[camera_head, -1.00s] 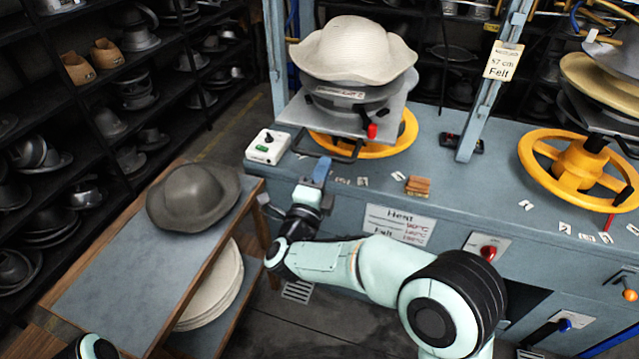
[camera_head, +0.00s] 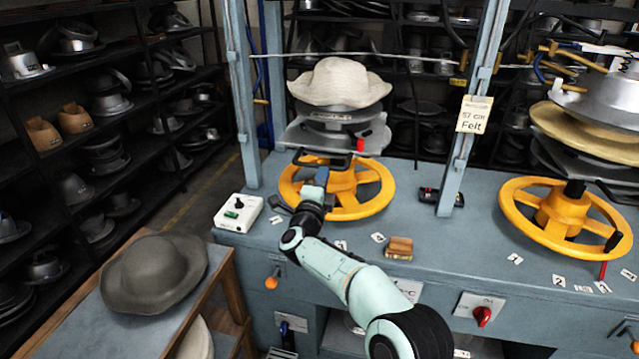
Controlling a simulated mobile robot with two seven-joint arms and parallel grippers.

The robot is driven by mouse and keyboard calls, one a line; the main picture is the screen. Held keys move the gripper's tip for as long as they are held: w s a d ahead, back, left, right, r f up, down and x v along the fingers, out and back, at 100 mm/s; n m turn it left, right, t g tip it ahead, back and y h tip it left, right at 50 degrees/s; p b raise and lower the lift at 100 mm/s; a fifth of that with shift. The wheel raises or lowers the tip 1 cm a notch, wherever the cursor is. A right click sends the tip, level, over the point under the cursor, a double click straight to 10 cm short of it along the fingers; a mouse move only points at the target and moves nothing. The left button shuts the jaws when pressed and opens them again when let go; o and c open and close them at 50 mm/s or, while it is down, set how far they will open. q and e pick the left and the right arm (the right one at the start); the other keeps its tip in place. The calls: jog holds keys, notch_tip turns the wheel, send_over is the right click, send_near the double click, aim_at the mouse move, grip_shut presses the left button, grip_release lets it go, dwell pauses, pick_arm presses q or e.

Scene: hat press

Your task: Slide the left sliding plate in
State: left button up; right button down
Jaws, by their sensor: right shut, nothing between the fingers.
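The left sliding plate (camera_head: 375,136) is a grey metal plate with a black bar handle (camera_head: 318,162) at its front and a red knob (camera_head: 361,145). It sits above the yellow left handwheel (camera_head: 375,196). A cream hat (camera_head: 340,83) rests on a metal mold (camera_head: 342,117) on this plate. My right gripper (camera_head: 320,177) is shut and empty, just below the handle and in front of the handwheel. I cannot tell whether it touches the handle. My left gripper is not in view.
A grey felt hat (camera_head: 153,273) lies on a side table at lower left. A white control box (camera_head: 238,213) and a brown block (camera_head: 399,247) sit on the blue press bench. A post (camera_head: 466,130) stands right of the plate. A second yellow handwheel (camera_head: 562,215) is at right.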

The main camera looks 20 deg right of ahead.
jog(key=shift+w+d+r, duration=0.3)
jog(key=shift+w+d, duration=0.15)
jog(key=shift+r, duration=0.1)
